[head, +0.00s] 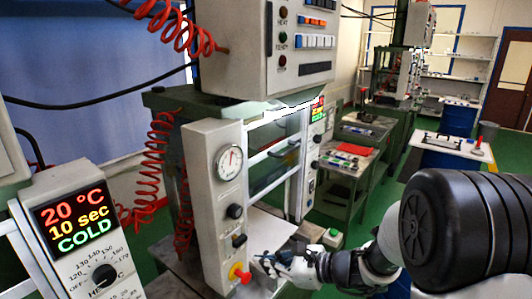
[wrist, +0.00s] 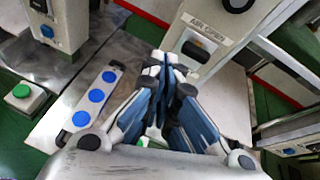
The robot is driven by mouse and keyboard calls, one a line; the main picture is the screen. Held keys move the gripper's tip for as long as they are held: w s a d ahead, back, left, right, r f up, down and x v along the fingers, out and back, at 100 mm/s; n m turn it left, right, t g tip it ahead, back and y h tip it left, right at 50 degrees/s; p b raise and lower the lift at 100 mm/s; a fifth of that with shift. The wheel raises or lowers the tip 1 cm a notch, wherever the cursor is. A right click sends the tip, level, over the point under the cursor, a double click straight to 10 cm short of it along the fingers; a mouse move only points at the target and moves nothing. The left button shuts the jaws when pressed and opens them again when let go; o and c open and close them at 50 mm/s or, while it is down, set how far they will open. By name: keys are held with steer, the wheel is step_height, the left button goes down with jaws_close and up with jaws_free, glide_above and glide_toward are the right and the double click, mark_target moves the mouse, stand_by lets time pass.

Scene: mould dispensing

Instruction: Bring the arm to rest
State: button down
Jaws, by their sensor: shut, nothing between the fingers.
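My gripper (head: 268,262) is at the lower middle of the head view, in front of the press's work surface and just right of the red button (head: 241,274) in the picture. In the wrist view my gripper (wrist: 172,68) shows its blue-padded fingers brought together at the tips, with nothing between them. My arm comes in from the right side of the head view.
The press (head: 214,180) has a gauge and knobs on its front post. A controller display (head: 75,218) reads 20 °C, 10 sec, COLD. The wrist view shows a panel labelled AIR OPEN (wrist: 205,38), a strip with blue discs (wrist: 102,85) and a green button (wrist: 21,91) nearby.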

steer(key=s+r+n+g+h+b, duration=0.1)
steer(key=s+r+n+g+h, duration=0.3)
steer(key=s+n, duration=1)
steer(key=s+d+r+n+t+h+b, duration=0.1)
steer(key=s+d+r+n+t+h, duration=0.1)
steer(key=s+d+n+h, duration=0.5)
steer(key=s+d, duration=0.6)
steer(key=s, duration=0.1)
steer(key=shift+d+n+h, duration=0.35)
steer(key=shift+n+h, duration=0.05)
